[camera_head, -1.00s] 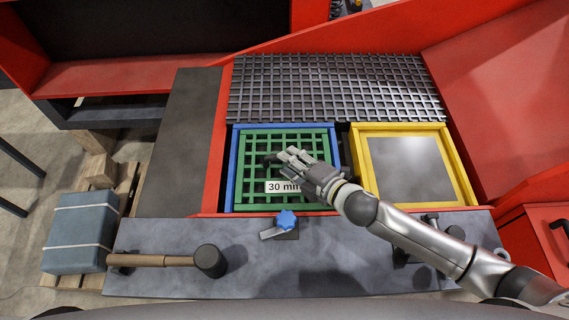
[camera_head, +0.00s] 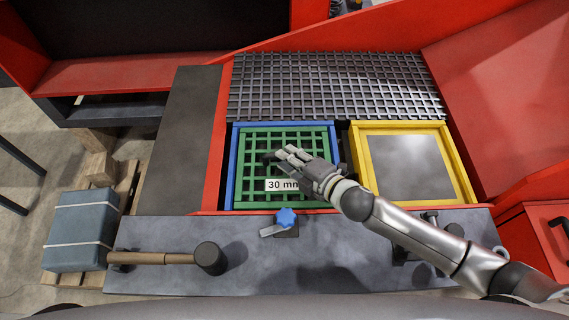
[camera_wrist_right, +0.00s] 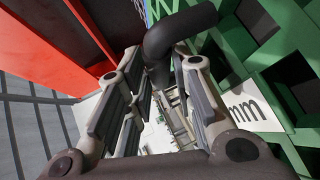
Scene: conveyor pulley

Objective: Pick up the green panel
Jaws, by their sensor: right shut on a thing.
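The green panel (camera_head: 252,170) is a square grid with a white "30 mm" label (camera_head: 281,185). It lies inside the blue frame (camera_head: 233,165), left of the yellow-framed panel. My right gripper (camera_head: 280,153) reaches over it from the right, covering its middle right part. In the right wrist view, the fingers are shut on the dark curved handle (camera_wrist_right: 185,35) of the panel, with the green grid (camera_wrist_right: 290,70) close beside it. I cannot tell whether the panel is off its seat. My left gripper is not in view.
A yellow-framed grey panel (camera_head: 408,166) lies to the right. A dark metal grid (camera_head: 335,86) is behind. On the front ledge are a mallet (camera_head: 208,258) and a blue-knobbed clamp (camera_head: 286,218). Red walls rise at the right and back.

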